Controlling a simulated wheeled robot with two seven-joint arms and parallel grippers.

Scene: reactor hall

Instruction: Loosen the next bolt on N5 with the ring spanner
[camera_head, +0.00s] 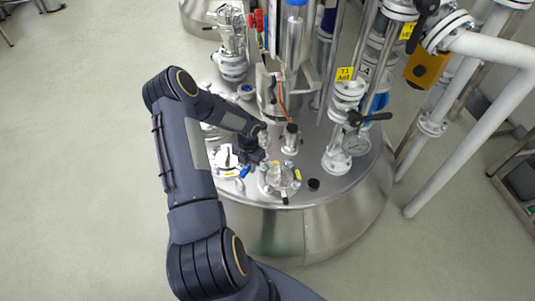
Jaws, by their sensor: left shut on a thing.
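My left arm comes in from below and bends over the vessel top. My left gripper (257,160) is small and partly hidden by my own arm, above the lid between two flanged nozzles. It is shut on a slim tool, apparently the ring spanner, whose outline is hard to make out. A round flanged cover (281,179) with bolts around its rim and yellow tags lies just right of the gripper; it may be N5, but its tag is unreadable. I cannot tell whether the spanner's ring sits on a bolt. My right gripper is not in view.
A small black cap (314,184) lies on the lid. Open floor lies left.

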